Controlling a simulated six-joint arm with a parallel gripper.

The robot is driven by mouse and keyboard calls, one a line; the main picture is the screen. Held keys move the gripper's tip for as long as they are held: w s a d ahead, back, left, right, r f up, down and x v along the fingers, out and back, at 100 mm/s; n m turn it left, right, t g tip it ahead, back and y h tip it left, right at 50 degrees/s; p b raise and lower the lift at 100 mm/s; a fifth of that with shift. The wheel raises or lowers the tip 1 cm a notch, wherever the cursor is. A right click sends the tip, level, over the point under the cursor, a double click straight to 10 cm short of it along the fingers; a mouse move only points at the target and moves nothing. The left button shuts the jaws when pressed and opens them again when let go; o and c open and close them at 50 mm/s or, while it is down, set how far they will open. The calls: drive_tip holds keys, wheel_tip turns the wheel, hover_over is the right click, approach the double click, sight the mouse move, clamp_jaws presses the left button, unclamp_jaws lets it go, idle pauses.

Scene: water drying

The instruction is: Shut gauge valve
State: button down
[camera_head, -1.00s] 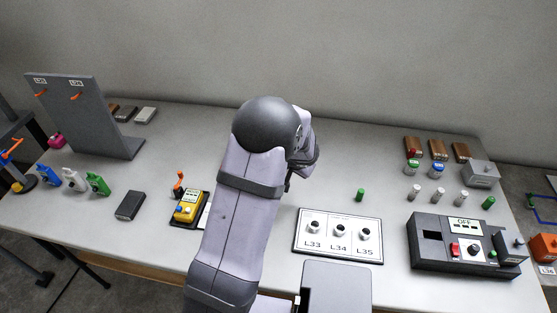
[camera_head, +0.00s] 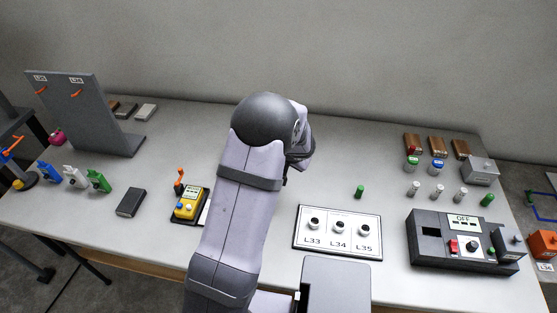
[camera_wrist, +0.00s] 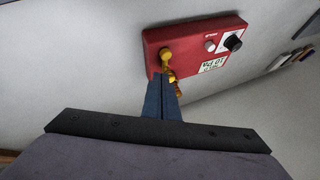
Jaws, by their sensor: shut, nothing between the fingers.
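In the wrist view, a red gauge box (camera_wrist: 187,38) lies on the pale table. It has a yellow valve (camera_wrist: 166,54) near its left side, with a yellow handle pointing down the picture toward my fingers. My gripper (camera_wrist: 161,78) is shut and empty, its blue fingertips at the lower edge of the box, right beside the yellow handle. I cannot tell whether they touch it. The fingers hide part of the handle. In the head view, my arm hides the box and my gripper.
The red box also carries a black knob (camera_wrist: 233,43), a pale button (camera_wrist: 210,46) and a white label (camera_wrist: 213,64). In the head view, a yellow device (camera_head: 188,207) and a white L33–L35 panel (camera_head: 337,248) flank my arm. A green cylinder (camera_head: 360,191) stands right of it.

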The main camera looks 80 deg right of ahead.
drive_tip(key=shift+d+f+n+t+b, duration=0.15)
drive_tip(key=shift+n+t+b, duration=0.15)
drive_tip(key=shift+n+b, duration=0.25)
drive_tip(key=n+b, duration=0.1)
drive_tip(key=n+t+y+b, duration=0.1)
drive_tip(key=shift+w+d+f+n+y, duration=0.1)
drive_tip(key=shift+w+d+n+y, duration=0.05)
drive_tip(key=shift+d+n+y, duration=0.2)
drive_tip(key=n, duration=0.1)
drive_tip(key=n+y+b, duration=0.1)
drive_tip(key=t+b, duration=0.1)
drive_tip(key=shift+w+d+n+y, duration=0.25)
drive_tip(key=shift+w+n, duration=0.05)
drive_tip(key=shift+n, duration=0.1)
drive_tip(key=n+y, duration=0.1)
drive_tip(key=w+n+y, duration=0.1)
drive_tip(key=n, duration=0.1)
drive_tip(key=n+t+y, duration=0.1)
drive_tip(key=n, duration=0.1)
drive_tip(key=shift+w+d+r, duration=0.15)
drive_tip(key=shift+d+r, duration=0.05)
drive_tip(key=shift+d, duration=0.05)
drive_tip(key=shift+w, duration=0.15)
drive_tip(key=shift+w+b, duration=0.3)
drive_tip(key=shift+b, duration=0.1)
drive_tip(key=shift+s+a, duration=0.1)
drive_tip(key=shift+a, duration=0.05)
drive_tip(key=shift+s+a+b, duration=0.15)
drive_tip(key=shift+a+b, duration=0.45)
drive_tip(key=shift+b, duration=0.05)
